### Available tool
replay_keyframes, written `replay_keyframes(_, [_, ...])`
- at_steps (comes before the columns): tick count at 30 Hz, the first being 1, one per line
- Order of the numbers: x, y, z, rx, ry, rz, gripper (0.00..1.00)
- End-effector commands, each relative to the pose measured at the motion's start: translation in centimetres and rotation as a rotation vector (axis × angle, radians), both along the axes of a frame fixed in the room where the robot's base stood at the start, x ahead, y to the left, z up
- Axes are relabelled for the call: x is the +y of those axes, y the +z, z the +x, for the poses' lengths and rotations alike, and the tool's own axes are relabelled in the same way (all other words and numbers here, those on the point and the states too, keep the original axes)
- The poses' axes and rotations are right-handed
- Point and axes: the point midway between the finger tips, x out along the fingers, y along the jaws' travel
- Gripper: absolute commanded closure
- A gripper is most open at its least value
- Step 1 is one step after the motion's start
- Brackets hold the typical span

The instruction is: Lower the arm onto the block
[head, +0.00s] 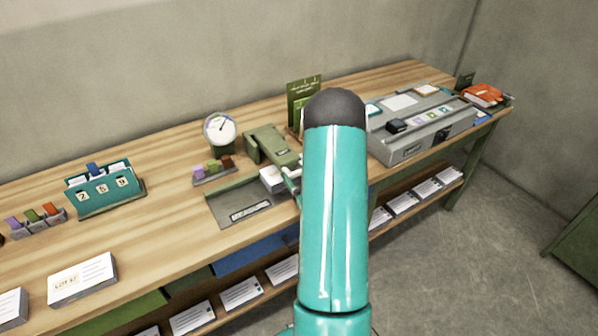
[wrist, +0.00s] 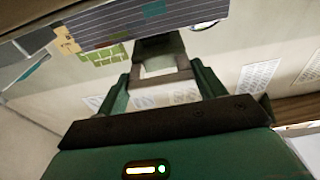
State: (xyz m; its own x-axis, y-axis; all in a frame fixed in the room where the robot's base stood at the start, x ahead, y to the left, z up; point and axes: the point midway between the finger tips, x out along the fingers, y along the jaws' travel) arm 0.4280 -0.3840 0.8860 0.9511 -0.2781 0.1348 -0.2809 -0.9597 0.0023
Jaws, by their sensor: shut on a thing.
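A green device with a blocky arm (head: 272,145) stands on the bench behind a grey tray (head: 240,200), mostly to the left of my teal arm. A small white block (head: 271,178) sits at the tray's right end, below the green arm. My gripper is mostly hidden behind my own arm in the head view. In the wrist view my gripper (wrist: 163,72) has its two green fingers closed around a dark green part (wrist: 155,46) with a pale face. This looks like the device's arm, but its join is hidden. Whether it touches the white block cannot be told.
A dial (head: 220,129) and coloured tabs (head: 213,169) stand left of the device. A teal number holder (head: 104,190) and a paper stack (head: 82,280) are farther left. A grey machine (head: 420,130) stands right.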

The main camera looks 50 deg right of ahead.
Motion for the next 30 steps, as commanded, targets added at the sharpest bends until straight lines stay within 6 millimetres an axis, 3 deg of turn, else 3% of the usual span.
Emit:
replay_keyframes(1, [0.2, -0.9, -0.3, 0.021, -0.003, 0.014, 0.72])
replay_keyframes(7, [0.2, -0.9, -0.3, 0.021, -0.003, 0.014, 0.72])
replay_keyframes(8, [0.2, -0.8, -0.3, 0.021, -0.003, 0.014, 0.25])
replay_keyframes(10, [0.1, -0.8, -0.3, 0.019, -0.003, 0.012, 0.11])
replay_keyframes(11, [0.1, -0.7, -0.3, 0.017, -0.002, 0.012, 0.09])
replay_keyframes(22, [0.2, -0.5, -0.7, 0.012, -0.003, 0.007, 0.09])
replay_keyframes(26, [0.7, -0.7, -2.3, 0.011, -0.002, 0.008, 0.09])
replay_keyframes(30, [1.4, -1.1, -5.2, 0.012, -0.005, 0.009, 0.09])
